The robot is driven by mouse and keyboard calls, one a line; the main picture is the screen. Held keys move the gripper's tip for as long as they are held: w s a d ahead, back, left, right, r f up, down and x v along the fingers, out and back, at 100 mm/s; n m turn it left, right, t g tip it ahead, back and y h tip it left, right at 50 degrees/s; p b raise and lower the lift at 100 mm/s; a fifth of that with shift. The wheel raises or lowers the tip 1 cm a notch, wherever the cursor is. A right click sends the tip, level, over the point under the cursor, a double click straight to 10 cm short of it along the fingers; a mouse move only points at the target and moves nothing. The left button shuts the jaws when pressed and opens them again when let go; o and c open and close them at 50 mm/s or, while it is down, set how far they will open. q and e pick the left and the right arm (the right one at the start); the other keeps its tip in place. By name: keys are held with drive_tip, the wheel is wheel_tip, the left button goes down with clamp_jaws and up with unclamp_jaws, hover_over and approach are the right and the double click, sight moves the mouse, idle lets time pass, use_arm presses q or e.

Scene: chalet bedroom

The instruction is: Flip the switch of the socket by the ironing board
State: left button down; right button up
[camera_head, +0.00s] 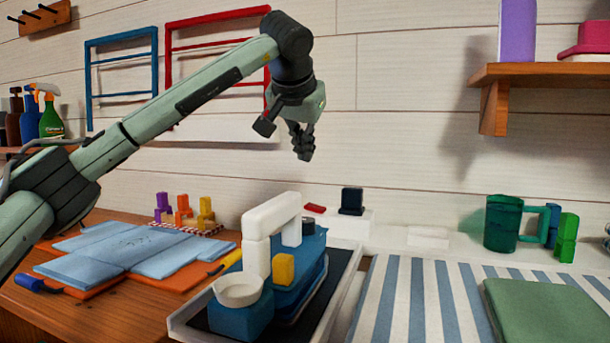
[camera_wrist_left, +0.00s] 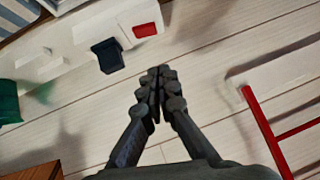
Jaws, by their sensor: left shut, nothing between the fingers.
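A white socket block (camera_head: 366,216) sits low against the wall behind the striped ironing board (camera_head: 402,305). It carries a red switch (camera_head: 315,208) and a dark upright plug-like piece (camera_head: 351,201). In the left wrist view the red switch (camera_wrist_left: 145,30) and the dark piece (camera_wrist_left: 108,55) show on the white block (camera_wrist_left: 88,30), ahead of the fingertips and to their left. My left gripper (camera_head: 304,150) is shut and empty, in the air above the socket and apart from it. Its closed fingers also show in the left wrist view (camera_wrist_left: 155,85). The switch's tilt cannot be told.
A blue and white iron-like object (camera_head: 288,225) stands on a dark tray (camera_head: 345,283) in front of the socket. A green mug (camera_head: 502,224) stands at right. A wooden shelf (camera_head: 545,73) juts out upper right. Red (camera_head: 215,15) and blue (camera_head: 121,38) racks hang on the wall.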

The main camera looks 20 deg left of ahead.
use_arm(q)
hover_over(315, 208)
drive_tip(key=s, duration=0.2)
drive_tip(key=f, duration=0.4)
drive_tip(key=a+f, duration=0.1)
drive_tip(key=f, duration=0.1)
drive_tip(key=shift+w+f, duration=0.1)
drive_tip(key=f, duration=0.2)
drive_tip(key=f+b, duration=0.1)
drive_tip(key=shift+w+a+f, duration=0.2)
drive_tip(key=shift+w+a, duration=0.1)
drive_tip(key=shift+a, duration=0.05)
drive_tip(key=shift+a+f, duration=0.1)
drive_tip(key=shift+f, duration=0.3)
use_arm(e)
drive_tip(key=w+a+r+t+y, duration=0.1)
drive_tip(key=w+a+r+t, duration=0.1)
drive_tip(key=a+r, duration=0.1)
drive_tip(key=shift+w+a+r+t+y, duration=0.15)
drive_tip(key=shift+a+r+t+y, duration=0.2)
drive_tip(key=shift+r, duration=0.4)
